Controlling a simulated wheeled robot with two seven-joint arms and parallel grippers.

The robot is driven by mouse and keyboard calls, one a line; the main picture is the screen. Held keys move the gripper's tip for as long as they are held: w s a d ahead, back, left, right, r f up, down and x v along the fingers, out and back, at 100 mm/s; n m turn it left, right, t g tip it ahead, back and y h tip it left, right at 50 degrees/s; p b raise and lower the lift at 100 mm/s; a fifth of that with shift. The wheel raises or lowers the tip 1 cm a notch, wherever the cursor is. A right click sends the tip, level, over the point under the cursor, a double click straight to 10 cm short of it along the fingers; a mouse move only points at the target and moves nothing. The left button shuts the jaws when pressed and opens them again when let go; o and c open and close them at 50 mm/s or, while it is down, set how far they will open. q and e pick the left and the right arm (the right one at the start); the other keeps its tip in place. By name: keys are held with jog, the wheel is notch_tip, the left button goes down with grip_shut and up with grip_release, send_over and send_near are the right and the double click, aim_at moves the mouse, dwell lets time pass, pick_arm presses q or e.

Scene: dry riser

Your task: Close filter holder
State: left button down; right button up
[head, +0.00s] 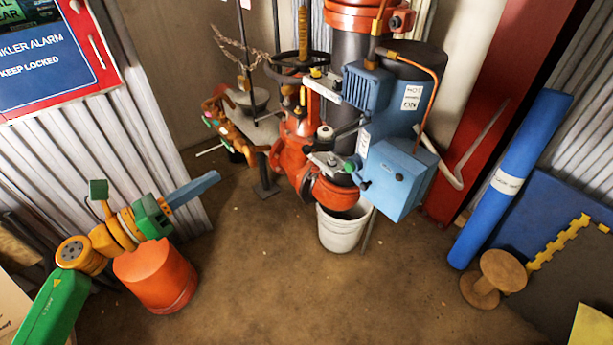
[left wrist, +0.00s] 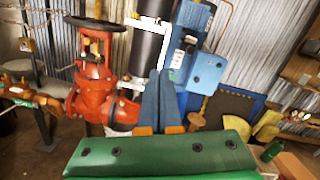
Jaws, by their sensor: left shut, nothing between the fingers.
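No part shows clearly as the filter holder, so I cannot tell whether it is open. The orange-red riser valve assembly (head: 297,152) stands in the middle of the head view, and it also shows in the left wrist view (left wrist: 92,85). A blue motor and box unit (head: 398,180) is attached at its right; it is also in the left wrist view (left wrist: 208,70). My left gripper (head: 216,176) has its blue fingers shut and empty, left of the assembly and apart from it. The fingers (left wrist: 166,74) point toward it in the left wrist view. My right gripper is not in view.
A white bucket (head: 341,230) stands under the assembly. An orange bucket-like object (head: 158,278) is below my left arm. A blue roll (head: 512,180) and a wooden spool (head: 493,279) are at the right. The floor (head: 270,265) between is clear.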

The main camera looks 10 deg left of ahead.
aim_at(303, 151)
pick_arm(q)
jog(key=w+d+m+p, duration=0.2)
jog(key=d, duration=0.2)
jog(key=w+d+r+m+g+h+p, duration=0.1)
jog(key=w+d, duration=0.2)
jog(key=d, duration=0.1)
jog(key=w+d+r+m+g+p, duration=0.1)
jog(key=w+d+m+p, duration=0.1)
jog(key=d, duration=0.2)
jog(key=shift+w+d+r+m+h+p, duration=0.15)
jog(key=shift+d+m+h+p, duration=0.15)
jog(key=shift+h+p, duration=0.1)
jog(key=shift+w+d, duration=0.2)
jog(key=shift+w, duration=0.05)
jog(key=shift+w+d+f, duration=0.15)
jog(key=shift+d+f, duration=0.05)
jog(key=shift+f, duration=0.05)
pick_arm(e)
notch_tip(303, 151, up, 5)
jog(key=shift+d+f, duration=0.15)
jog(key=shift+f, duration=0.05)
